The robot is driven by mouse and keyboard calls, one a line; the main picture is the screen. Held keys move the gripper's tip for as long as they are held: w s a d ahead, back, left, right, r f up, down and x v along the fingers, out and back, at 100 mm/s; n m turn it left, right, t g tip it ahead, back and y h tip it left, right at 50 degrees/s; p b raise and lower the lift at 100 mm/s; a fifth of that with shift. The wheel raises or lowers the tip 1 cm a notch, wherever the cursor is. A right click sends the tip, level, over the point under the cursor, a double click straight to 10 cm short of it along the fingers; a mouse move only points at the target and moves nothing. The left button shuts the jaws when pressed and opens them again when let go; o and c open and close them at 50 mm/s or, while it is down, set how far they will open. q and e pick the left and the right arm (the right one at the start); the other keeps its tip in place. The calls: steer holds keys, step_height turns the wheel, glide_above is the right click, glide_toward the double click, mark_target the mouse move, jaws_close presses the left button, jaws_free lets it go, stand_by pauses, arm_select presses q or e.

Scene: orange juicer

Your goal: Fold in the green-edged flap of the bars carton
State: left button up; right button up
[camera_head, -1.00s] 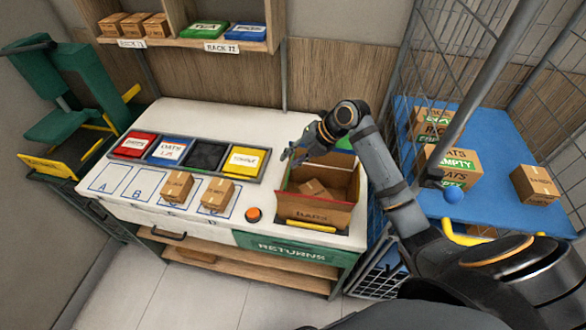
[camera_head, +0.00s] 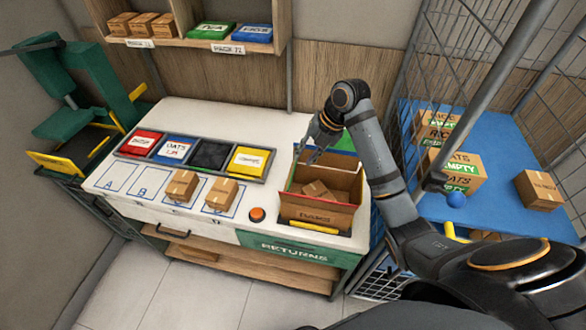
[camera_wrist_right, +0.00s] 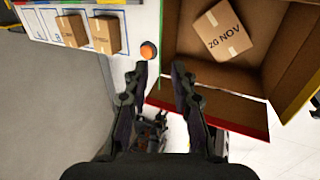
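The open bars carton (camera_head: 318,212) stands at the right end of the counter with a small brown box (camera_head: 318,190) inside; in the right wrist view this box reads "2G NOV" (camera_wrist_right: 223,28). A narrow green edge shows along the carton's left side (camera_wrist_right: 158,68); how far that flap leans is hard to tell. A red-edged flap (camera_wrist_right: 225,108) spreads out at the near side. My right gripper (camera_head: 312,156) is open and empty, above the carton's left part. Its two fingers (camera_wrist_right: 155,82) are spread near the green edge; contact cannot be told. My left gripper is not in view.
An orange button (camera_head: 257,215) and two small boxes (camera_head: 201,190) sit left of the carton. A tray of coloured bins (camera_head: 209,154) lies behind them. A wire cage (camera_head: 445,60) and a blue surface with cartons (camera_head: 490,212) stand to the right.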

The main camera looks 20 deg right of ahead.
mark_target(293, 171)
steer(key=p+x, duration=0.3)
steer(key=x, duration=0.6)
steer(key=shift+a, duration=0.1)
steer(key=shift+f, duration=0.3)
jaws_close()
